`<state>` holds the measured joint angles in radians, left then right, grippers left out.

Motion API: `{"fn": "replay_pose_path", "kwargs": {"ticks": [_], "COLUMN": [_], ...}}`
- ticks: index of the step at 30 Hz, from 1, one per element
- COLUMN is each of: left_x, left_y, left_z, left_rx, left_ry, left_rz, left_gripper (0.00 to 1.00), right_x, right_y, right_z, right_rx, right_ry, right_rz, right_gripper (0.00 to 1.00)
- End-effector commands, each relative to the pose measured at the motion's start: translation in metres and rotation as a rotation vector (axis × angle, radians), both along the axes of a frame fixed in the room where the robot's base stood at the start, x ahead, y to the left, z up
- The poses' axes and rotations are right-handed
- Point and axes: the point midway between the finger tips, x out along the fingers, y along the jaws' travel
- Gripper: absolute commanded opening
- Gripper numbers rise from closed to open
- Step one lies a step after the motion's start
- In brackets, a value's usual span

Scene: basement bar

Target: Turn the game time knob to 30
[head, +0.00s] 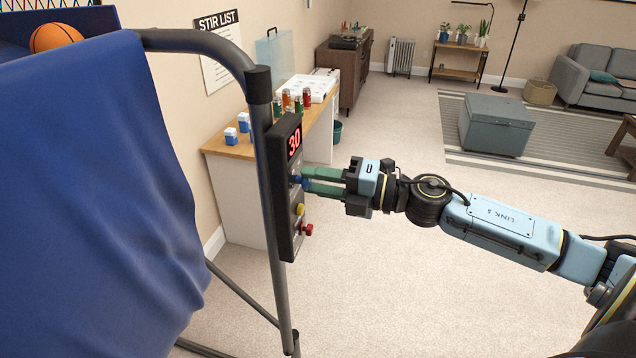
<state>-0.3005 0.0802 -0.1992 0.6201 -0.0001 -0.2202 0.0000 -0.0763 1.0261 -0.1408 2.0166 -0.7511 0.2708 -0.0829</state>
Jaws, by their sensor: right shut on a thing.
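A black control panel (283,200) is fixed upright to the dark post of a basketball arcade frame. Its red display (294,141) reads 30. Below the display is a blue knob (296,181), mostly covered by green fingertips. My right gripper (306,181) comes in from the right and is shut on the blue knob. Lower on the panel are a yellow knob (299,210) and a red knob (306,230), both apart from the gripper. My left gripper is not in view.
A blue cloth (110,190) on the arcade frame fills the left, with a basketball (55,38) above. Behind the panel stands a wooden-topped counter (240,152) with small bottles and boxes. Open carpet lies below and right of my right arm.

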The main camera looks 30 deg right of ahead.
Motion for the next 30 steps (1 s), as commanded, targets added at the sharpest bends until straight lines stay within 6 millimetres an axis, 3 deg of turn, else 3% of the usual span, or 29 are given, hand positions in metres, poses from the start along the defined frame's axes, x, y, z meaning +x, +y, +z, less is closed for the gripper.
{"fn": "replay_pose_path", "kwargs": {"ticks": [18,19,23,24,30], "left_x": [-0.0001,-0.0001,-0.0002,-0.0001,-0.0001], "left_y": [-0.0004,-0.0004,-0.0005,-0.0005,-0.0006], "left_z": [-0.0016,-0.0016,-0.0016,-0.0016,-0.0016], "left_rx": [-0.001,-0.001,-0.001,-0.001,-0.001], "left_ry": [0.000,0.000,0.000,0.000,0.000], "left_rz": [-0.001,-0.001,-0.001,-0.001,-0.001], "left_gripper": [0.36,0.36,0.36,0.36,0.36], "right_x": [-0.0004,-0.0004,-0.0003,-0.0003,-0.0001], "right_y": [0.0003,0.0003,0.0002,0.0002,0.0001], "right_z": [-0.0003,-0.0003,-0.0003,-0.0002,-0.0001], "right_rx": [-0.034,-0.034,-0.033,-0.033,-0.033], "right_ry": [-0.028,-0.028,-0.027,-0.027,-0.027], "right_rz": [0.002,0.002,0.001,0.001,0.001], "right_gripper": [0.07,0.31,0.48,0.52,0.52]}}
